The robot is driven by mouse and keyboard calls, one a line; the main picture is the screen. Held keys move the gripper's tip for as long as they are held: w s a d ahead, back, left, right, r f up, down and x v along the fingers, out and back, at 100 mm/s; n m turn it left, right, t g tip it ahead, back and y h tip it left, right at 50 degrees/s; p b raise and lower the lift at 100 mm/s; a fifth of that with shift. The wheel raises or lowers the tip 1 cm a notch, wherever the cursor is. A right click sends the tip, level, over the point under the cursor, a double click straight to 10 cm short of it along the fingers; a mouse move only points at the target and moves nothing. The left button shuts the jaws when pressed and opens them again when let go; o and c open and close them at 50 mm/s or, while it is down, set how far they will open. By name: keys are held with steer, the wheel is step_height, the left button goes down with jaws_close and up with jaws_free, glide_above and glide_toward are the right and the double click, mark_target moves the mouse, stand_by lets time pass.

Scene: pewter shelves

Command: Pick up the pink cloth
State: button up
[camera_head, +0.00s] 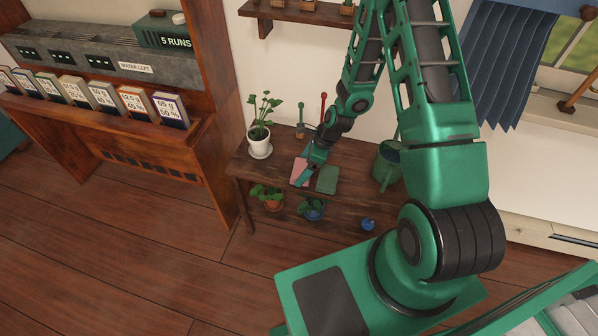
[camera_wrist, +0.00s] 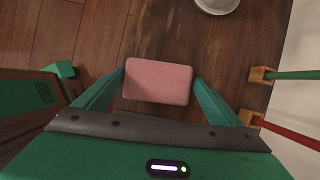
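The pink cloth (camera_wrist: 158,82) is a flat, rounded block in the wrist view, between my two fingers near the edge of the wooden table. It also shows in the head view (camera_head: 299,171), partly covered by my gripper (camera_head: 308,170). In the wrist view my gripper (camera_wrist: 160,80) is open, with one finger on either side of the cloth. The left finger is very close to the cloth's edge, and a narrow gap shows at the right finger. Whether the cloth rests on the table is hard to tell.
A green cloth (camera_head: 327,180) lies right of the pink one. A potted plant (camera_head: 259,138) stands left, a watering can (camera_head: 388,165) right. Green-handled (camera_head: 301,130) and red-handled (camera_head: 323,108) tools stand at the back. Small pots sit on the lower shelf.

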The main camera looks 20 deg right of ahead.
mark_target(304, 168)
steer(key=c, duration=0.5)
steer(key=shift+r, duration=0.1)
steer(key=shift+r, duration=0.75)
step_height(304, 168, up, 3)
steer(key=shift+f, duration=0.2)
steer(key=s+a+r, duration=0.6)
steer(key=s+a, duration=0.1)
steer(key=s, duration=0.1)
steer(key=shift+s+a+r, duration=0.4)
